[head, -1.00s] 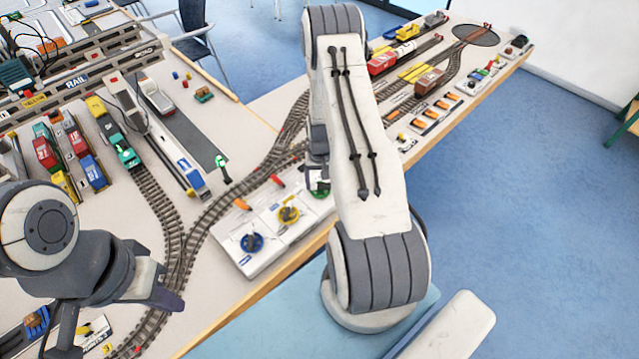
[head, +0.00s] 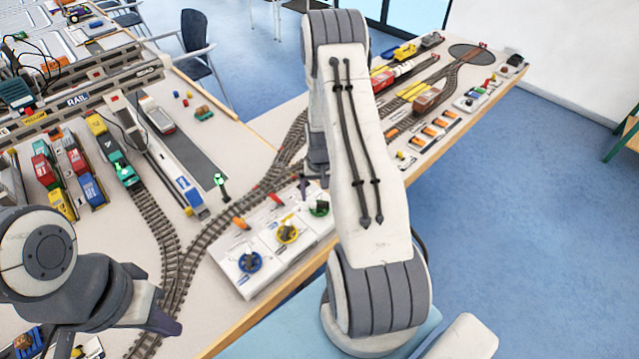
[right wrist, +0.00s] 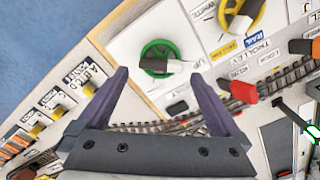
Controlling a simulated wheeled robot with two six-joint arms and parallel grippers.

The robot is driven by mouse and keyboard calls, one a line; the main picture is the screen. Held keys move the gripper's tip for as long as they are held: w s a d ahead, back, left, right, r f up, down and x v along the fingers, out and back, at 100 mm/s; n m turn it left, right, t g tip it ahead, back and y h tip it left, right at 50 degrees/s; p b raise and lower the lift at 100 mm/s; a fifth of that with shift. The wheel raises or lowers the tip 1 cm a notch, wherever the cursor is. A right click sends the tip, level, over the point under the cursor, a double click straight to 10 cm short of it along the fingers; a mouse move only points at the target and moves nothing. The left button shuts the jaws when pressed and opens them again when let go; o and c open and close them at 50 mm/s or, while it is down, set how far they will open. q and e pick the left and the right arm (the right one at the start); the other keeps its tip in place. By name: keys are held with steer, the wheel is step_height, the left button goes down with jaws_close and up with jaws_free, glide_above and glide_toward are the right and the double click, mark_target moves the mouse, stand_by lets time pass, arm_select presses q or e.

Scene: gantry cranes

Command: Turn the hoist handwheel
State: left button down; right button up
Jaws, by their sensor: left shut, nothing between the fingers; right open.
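A white control panel (head: 273,262) on the table carries three handwheels in a row: blue (head: 249,262), yellow (head: 288,234) and green (head: 320,210). I cannot read which label says hoist. In the right wrist view the green wheel (right wrist: 147,64), with a pale knob, lies just beyond and between my right fingertips; the yellow wheel (right wrist: 256,14) is cut off at the top. My right gripper (right wrist: 160,77) is open and empty, close to the green wheel, not visibly gripping it. My left gripper (head: 168,326) is shut and empty, over the track at lower left.
Orange and red levers (head: 275,199) stand along the panel's back edge. Curved toy tracks (head: 190,268) pass behind it. A small green signal (head: 220,184) stands nearby. A gantry (head: 75,100) and several train cars stand at left. The floor (head: 500,250) at right is clear.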

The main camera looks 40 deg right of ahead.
mark_target(319, 202)
step_height(319, 202, up, 7)
steer(key=b, duration=0.1)
stand_by(1.2)
steer(key=s+a+r+n, duration=0.15)
steer(key=a+r, duration=0.25)
steer(key=a, duration=0.4)
steer(key=a+r+n, duration=0.3)
steer(key=a+r, duration=0.2)
steer(key=a, duration=0.2)
steer(key=s+a+r+n, duration=0.15)
steer(key=a+r, duration=0.25)
steer(key=a, duration=0.4)
steer(key=s+a+r+n, duration=0.3)
steer(key=s+a+n, duration=0.1)
steer(key=s, duration=0.4)
steer(key=s+a+r+n+y, duration=0.1)
steer(key=s+a+r+n, duration=0.2)
steer(key=s+a, duration=0.4)
steer(key=s+n, duration=0.1)
steer(key=s, duration=0.1)
steer(key=shift+s+a, duration=0.15)
steer(key=shift+s, duration=0.15)
steer(key=shift+r, duration=0.1)
